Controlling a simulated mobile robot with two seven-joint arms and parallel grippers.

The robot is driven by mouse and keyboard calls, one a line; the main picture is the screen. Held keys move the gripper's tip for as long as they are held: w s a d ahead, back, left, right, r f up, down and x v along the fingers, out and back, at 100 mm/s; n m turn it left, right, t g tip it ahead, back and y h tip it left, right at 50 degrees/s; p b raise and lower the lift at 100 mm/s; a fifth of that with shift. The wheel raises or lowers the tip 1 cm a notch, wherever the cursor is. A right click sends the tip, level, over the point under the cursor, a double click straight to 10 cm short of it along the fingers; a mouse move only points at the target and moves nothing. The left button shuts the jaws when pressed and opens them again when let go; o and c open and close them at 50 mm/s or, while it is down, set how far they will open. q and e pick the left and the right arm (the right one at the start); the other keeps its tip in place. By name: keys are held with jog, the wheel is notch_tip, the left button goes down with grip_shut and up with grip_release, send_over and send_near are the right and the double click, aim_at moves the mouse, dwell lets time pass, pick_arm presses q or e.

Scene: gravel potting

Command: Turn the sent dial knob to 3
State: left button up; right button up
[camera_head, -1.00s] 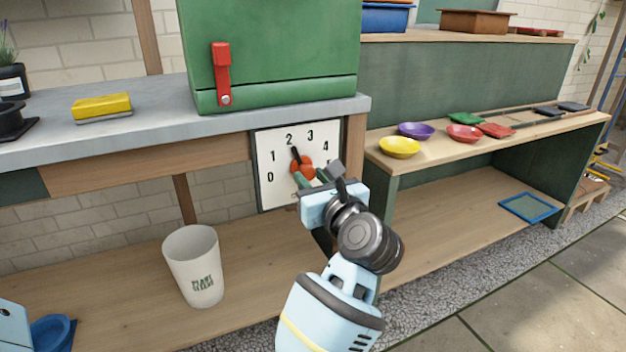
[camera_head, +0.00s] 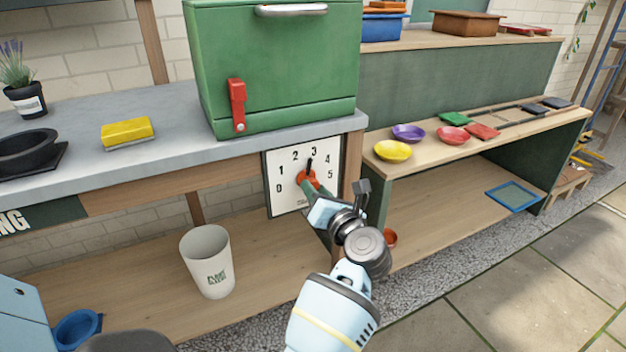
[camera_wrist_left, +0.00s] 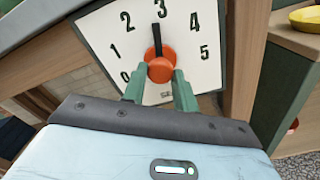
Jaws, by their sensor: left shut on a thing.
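The white dial plate (camera_head: 285,203), numbered 0 to 5, is mounted under the counter's front edge. Its round orange-red knob (camera_head: 308,178) has a black pointer (camera_head: 309,164) that points up, at or just short of the 3. In the left wrist view the pointer (camera_wrist_left: 156,40) aims just left of the 3, and the knob (camera_wrist_left: 160,69) shows between the green fingers. My left gripper (camera_head: 318,187) is shut on the knob from the front and below; it also shows in the left wrist view (camera_wrist_left: 158,84). My right gripper is out of view.
A green cabinet (camera_head: 280,75) with a red lever (camera_head: 237,105) stands on the counter above the dial. A white cup (camera_head: 208,265) stands on the lower shelf. Coloured bowls, such as a yellow one (camera_head: 392,151), line the bench at right.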

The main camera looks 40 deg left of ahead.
pick_arm(q)
jog(key=shift+m+p, duration=0.65)
jog(key=shift+m, duration=0.05)
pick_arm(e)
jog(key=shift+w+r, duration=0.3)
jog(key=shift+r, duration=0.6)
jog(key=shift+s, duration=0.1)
pick_arm(q)
jog(key=o, duration=0.8)
jog(key=shift+o, duration=0.8)
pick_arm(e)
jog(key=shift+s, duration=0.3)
pick_arm(q)
jog(key=shift+d, duration=0.1)
